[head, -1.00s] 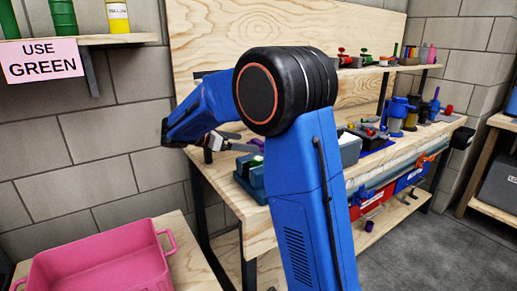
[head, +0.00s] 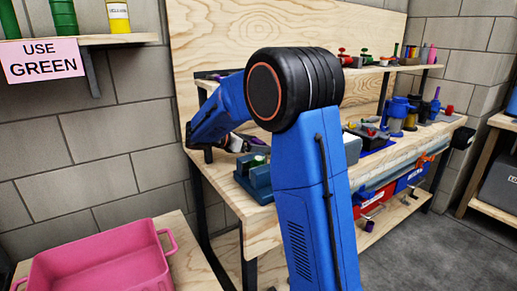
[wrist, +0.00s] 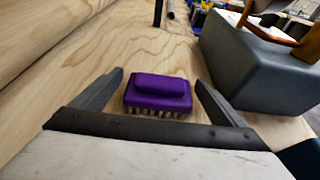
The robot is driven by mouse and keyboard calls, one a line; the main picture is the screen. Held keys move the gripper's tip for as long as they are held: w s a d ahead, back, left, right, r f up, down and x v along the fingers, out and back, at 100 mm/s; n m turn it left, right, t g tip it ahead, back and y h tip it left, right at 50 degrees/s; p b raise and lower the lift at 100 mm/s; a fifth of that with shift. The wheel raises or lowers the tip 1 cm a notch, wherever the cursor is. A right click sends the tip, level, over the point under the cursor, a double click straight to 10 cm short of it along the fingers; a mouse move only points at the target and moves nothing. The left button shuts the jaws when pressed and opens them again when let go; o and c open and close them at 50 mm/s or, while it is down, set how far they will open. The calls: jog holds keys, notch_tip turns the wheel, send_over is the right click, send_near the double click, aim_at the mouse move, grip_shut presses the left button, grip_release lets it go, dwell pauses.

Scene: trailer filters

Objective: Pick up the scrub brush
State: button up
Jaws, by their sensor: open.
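The scrub brush (wrist: 158,92) is a purple block with pale bristles below. In the wrist view it lies on the wooden bench top (wrist: 125,45), bristles down. My gripper (wrist: 160,85) is open, with one dark finger to the left of the brush and one to the right. The brush sits between the fingers, with a gap on each side. In the head view my gripper (head: 236,144) is low over the left end of the bench, and my arm largely hides the brush there.
A grey-blue block-like object (wrist: 262,70) stands close to the right finger. In the head view a teal holder (head: 255,178) stands at the bench's front edge. A pink bin (head: 100,262) is at lower left. Tools and pumps crowd the bench's right part.

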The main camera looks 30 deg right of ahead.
jog(key=c, duration=1.2)
